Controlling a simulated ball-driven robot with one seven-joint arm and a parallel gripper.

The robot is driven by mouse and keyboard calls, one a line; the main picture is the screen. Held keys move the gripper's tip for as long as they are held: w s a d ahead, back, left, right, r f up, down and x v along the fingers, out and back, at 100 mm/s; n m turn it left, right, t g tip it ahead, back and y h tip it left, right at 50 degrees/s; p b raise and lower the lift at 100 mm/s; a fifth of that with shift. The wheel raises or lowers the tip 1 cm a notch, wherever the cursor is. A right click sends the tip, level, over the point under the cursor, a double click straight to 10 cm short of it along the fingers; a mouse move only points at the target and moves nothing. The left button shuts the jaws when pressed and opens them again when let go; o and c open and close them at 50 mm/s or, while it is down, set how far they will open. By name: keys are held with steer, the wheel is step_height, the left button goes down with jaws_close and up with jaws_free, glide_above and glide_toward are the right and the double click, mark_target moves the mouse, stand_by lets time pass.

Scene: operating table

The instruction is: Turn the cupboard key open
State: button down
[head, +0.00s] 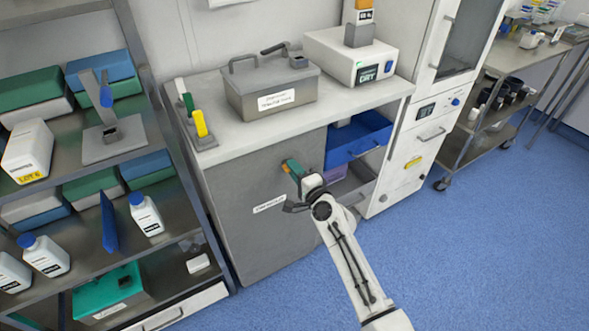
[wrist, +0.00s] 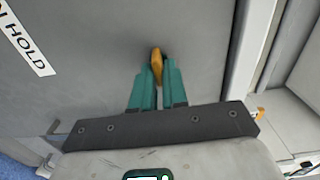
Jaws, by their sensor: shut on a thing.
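The cupboard (head: 235,205) has a plain grey door under the white countertop. Its door fills most of the wrist view (wrist: 100,70). The key (wrist: 156,62) is small and orange-yellow, standing out from the door. My gripper (wrist: 157,80) has teal fingers shut on the key, with the key's tip showing between and beyond them. In the head view my gripper (head: 292,168) reaches the door's upper right part, and the key is too small to make out clearly. The keyhole is hidden. The door looks closed.
A blue drawer (head: 352,150) stands pulled out right of the cupboard door, close to my arm. A white label (head: 269,203) is on the door. A metal shelf rack (head: 160,185) stands at the left. Blue floor (head: 450,250) is clear at the right.

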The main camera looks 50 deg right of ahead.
steer(key=shift+f, duration=0.1)
stand_by(0.3)
steer(key=c, duration=1.2)
jaws_free()
steer(key=shift+c, duration=0.2)
steer(key=v, duration=1.1)
steer(key=shift+w, duration=0.1)
